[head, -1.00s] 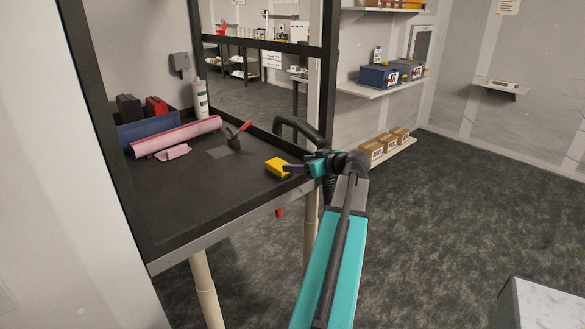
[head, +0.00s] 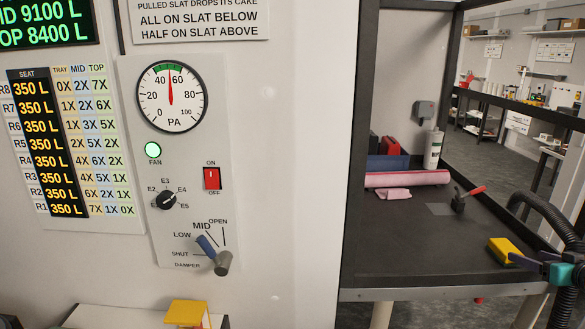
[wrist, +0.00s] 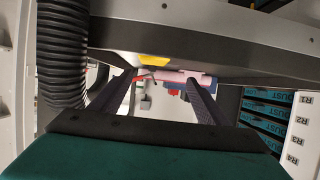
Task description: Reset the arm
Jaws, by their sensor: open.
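My gripper (head: 518,259) is at the right edge of the head view, at the front edge of the dark bench (head: 430,245). Its fingers point left towards a yellow block (head: 503,247) on the bench. In the wrist view my gripper (wrist: 155,82) has its two dark fingers spread apart with nothing between them. The yellow block also shows there (wrist: 153,61), beyond the fingers. Whether a finger touches the block cannot be told.
A white panel with a gauge (head: 171,97), red switch (head: 212,178), selector knob (head: 167,200) and damper lever (head: 215,255) fills the left. On the bench lie a pink roll (head: 408,179), a red-handled tool (head: 462,200) and a white bottle (head: 433,149). A black hose (head: 548,215) runs beside my gripper.

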